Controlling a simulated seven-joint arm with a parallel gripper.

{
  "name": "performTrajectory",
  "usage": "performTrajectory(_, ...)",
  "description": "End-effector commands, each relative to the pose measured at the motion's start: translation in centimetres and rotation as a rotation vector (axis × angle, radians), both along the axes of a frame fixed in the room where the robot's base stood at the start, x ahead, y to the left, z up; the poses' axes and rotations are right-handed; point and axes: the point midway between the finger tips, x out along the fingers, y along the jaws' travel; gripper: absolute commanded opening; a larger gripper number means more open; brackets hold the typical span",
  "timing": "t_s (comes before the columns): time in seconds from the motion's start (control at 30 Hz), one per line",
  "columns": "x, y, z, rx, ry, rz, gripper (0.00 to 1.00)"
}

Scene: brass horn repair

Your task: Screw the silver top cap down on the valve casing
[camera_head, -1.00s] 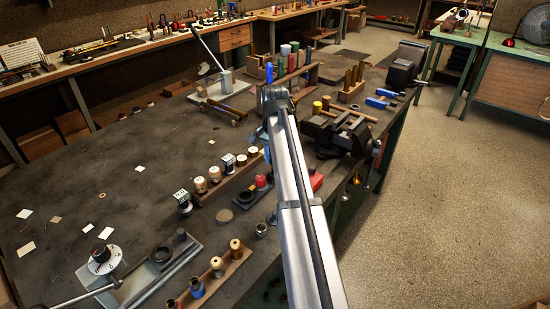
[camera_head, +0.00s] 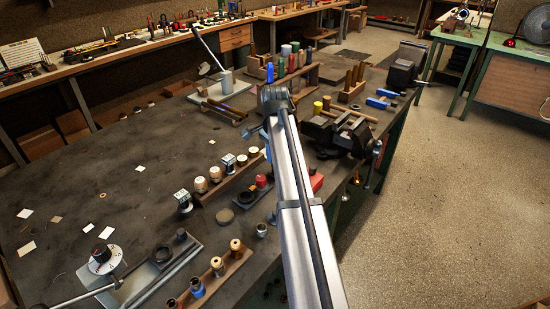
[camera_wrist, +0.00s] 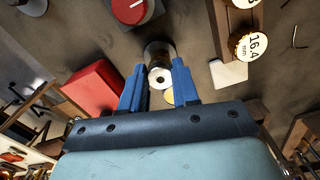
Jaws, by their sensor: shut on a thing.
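In the wrist view my gripper (camera_wrist: 158,76) points down with two blue fingers, shut on a small silver round piece, which I take to be the silver top cap (camera_wrist: 160,78). It shows a pale ring face with a dark centre. A wider shiny metal cylinder, apparently the valve casing (camera_wrist: 158,50), shows beyond it, in line with the fingers. I cannot tell whether the cap touches or sits straight on it. In the head view my arm hides the casing and most of my gripper; only a bluish part (camera_head: 262,133) shows left of the arm.
A red box (camera_wrist: 92,90) stands left of my fingers, and a red-topped dark piece (camera_wrist: 130,10) lies beyond. A wooden rack with labelled round tops (camera_wrist: 252,45) is at the right. In the head view a vise (camera_head: 340,133) stands right of my arm. The bench's left middle is mostly clear.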

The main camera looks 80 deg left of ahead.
Motion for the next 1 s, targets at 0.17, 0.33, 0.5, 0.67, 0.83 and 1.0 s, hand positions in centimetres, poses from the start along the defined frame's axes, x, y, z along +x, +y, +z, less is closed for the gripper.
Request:
performTrajectory(0.17, 0.0, 0.02, 0.0, 0.0, 0.0, -0.029, 0.0)
performTrajectory(0.33, -0.02, 0.08, -0.01, 0.0, 0.0, -0.182, 0.0)
performTrajectory(0.5, -0.04, 0.12, -0.02, 0.0, 0.0, -0.312, 0.0)
performTrajectory(0.67, -0.04, 0.13, -0.02, 0.0, 0.0, -0.351, 0.0)
performTrajectory(0.83, -0.05, 0.11, -0.03, 0.0, 0.0, -0.35, 0.31)
performTrajectory(1.0, -0.04, 0.12, -0.02, 0.0, 0.0, -0.349, 0.47)
